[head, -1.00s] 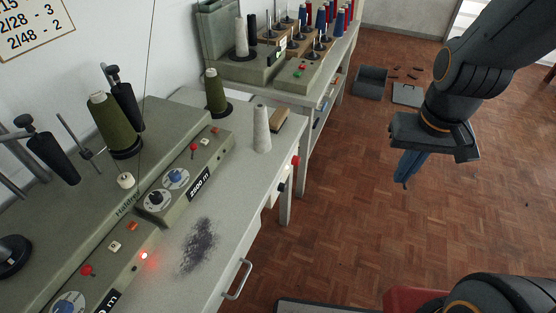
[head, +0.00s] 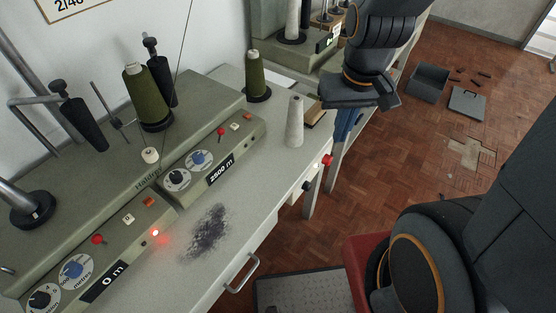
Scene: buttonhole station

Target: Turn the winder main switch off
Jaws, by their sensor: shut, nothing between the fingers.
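The grey-green winder (head: 120,190) stands on the table against the wall, with dials, small red and orange controls and a lit red lamp (head: 155,233) on its front panels. A red knob (head: 327,160) and a black knob (head: 307,186) sit on the table's front edge near its right end. I cannot tell for certain which control is the main switch. My gripper (head: 339,136) points down just beyond the red knob, apart from it in the picture. Its blue fingers are shut and empty.
A white cone (head: 295,122) and a green thread cone (head: 257,77) stand on the table (head: 240,180). A drawer handle (head: 242,274) juts from the table's front. A dark open box (head: 428,83) and a lid (head: 467,103) lie on the otherwise mostly clear floor.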

